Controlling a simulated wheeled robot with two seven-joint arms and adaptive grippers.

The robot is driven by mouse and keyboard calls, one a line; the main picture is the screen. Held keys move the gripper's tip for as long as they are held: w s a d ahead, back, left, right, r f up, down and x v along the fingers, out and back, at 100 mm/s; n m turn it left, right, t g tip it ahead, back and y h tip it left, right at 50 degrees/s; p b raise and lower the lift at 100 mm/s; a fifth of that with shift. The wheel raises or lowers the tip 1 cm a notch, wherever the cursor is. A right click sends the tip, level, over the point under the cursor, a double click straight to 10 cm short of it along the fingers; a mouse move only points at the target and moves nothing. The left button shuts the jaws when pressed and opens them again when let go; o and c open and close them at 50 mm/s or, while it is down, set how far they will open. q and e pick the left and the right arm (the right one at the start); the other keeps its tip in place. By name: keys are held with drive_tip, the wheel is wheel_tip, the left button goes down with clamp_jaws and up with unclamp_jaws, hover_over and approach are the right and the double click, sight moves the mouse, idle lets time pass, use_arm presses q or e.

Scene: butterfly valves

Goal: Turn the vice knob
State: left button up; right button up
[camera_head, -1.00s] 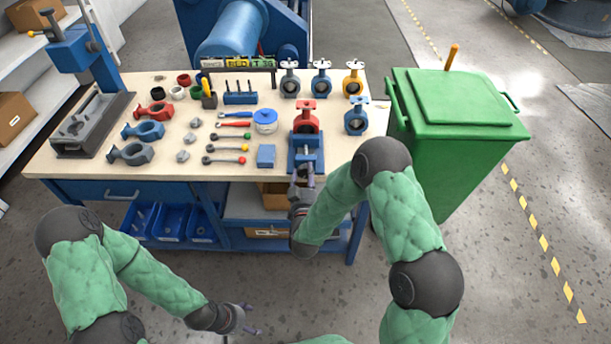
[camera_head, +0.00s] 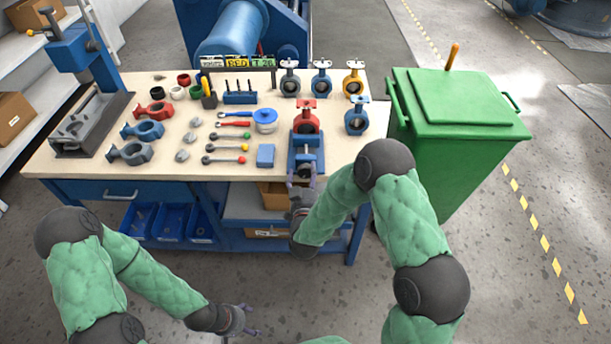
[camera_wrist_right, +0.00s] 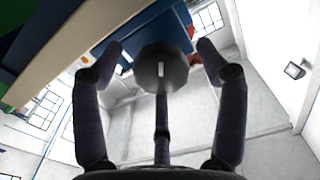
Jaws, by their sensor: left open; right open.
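The blue vice (camera_head: 306,150) stands at the front edge of the workbench and holds a red butterfly valve (camera_head: 306,122) in it. The dark round vice knob (camera_wrist_right: 162,68) shows in the right wrist view, facing the camera. My right gripper (camera_head: 302,180) is open in front of the vice. In the right wrist view its fingers (camera_wrist_right: 162,58) stand apart on either side of the knob, with visible gaps. In the head view the knob is small and partly hidden by the gripper. My left gripper (camera_head: 246,318) is open and empty, low in front of the bench.
A green bin (camera_head: 455,130) stands close to the bench's right end. Blue trays sit below. The floor in front is clear.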

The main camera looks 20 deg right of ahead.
drive_tip(key=v, duration=1.2)
wheel_tip(320, 180, down, 14)
drive_tip(key=s+a+g+y+p, duration=0.1)
drive_tip(key=s+g+y+p, duration=0.1)
drive_tip(key=g+y, duration=0.4)
drive_tip(key=s+a+f+g+y+p, duration=0.1)
drive_tip(key=s+f+g, duration=0.2)
drive_tip(key=s+g, duration=0.2)
drive_tip(key=s+a+f+g+y+p, duration=0.1)
drive_tip(key=s+f+g, duration=0.3)
drive_tip(key=s, duration=0.8)
drive_tip(key=shift+a+f+n+g+y, duration=0.3)
drive_tip(key=shift+a+n+g+y, duration=0.15)
drive_tip(key=shift+g, duration=0.55)
